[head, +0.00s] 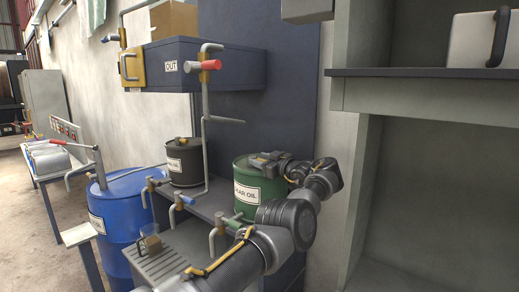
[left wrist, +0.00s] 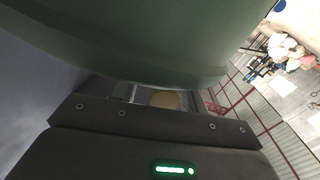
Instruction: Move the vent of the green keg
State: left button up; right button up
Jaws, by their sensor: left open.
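The green keg (head: 248,195) stands upright on the grey shelf, with a white label reading GEAR OIL partly covered by my arm. My left gripper (head: 264,161) is over the keg's top, reaching in from the right. It is open. In the left wrist view the keg's green wall (left wrist: 150,40) fills the upper part, close to the gripper. A small tan round thing (left wrist: 163,99) shows between the fingers there; I cannot tell whether it is the vent. In the head view the vent is not clearly visible, as my gripper covers much of the keg's top.
A black keg (head: 184,165) stands left of the green one, with a pipe (head: 206,130) rising between them. Taps stick out in front of the kegs. A blue drum (head: 122,205) stands at the left. A dark OUT box (head: 225,72) hangs above.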

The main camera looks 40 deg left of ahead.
pick_arm(q)
notch_tip(320, 180, up, 2)
jog(key=shift+r+p, duration=0.15)
jog(key=shift+p, duration=0.45)
jog(key=shift+s+a+r, duration=0.15)
jog(key=shift+r, duration=0.1)
jog(key=s+d+r+p, duration=0.7)
jog(key=s+d+r, duration=0.2)
jog(key=s, duration=0.1)
jog(key=shift+s+r+p, duration=0.2)
jog(key=shift+s+p, duration=0.05)
jog(key=shift+p, duration=0.05)
jog(key=shift+c, duration=0.2)
